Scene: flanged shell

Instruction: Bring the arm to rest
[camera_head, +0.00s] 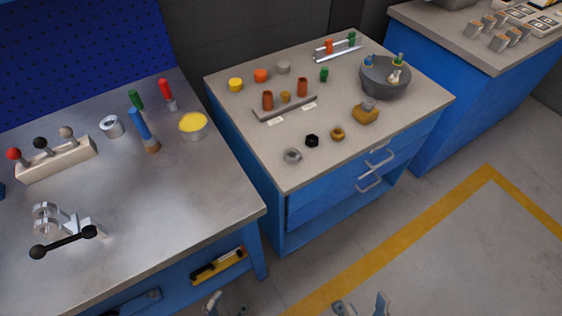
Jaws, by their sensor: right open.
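My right gripper (361,306) shows at the bottom edge, right of the middle. Its two fingertips stand apart with bare floor between them, so it is open and empty. My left gripper (226,305) shows only in part at the bottom edge, in front of the left bench; its jaws are too cut off to judge. Both grippers are in front of the benches and look clear of the objects on them. The arms behind the grippers are out of view.
The left metal bench (190,225) holds a lever block (60,160) and a clamp with a black-knobbed bar (63,243). The middle bench (230,110) holds a dark round pot (385,80) and small parts. Floor (450,260) with a yellow line is clear at right.

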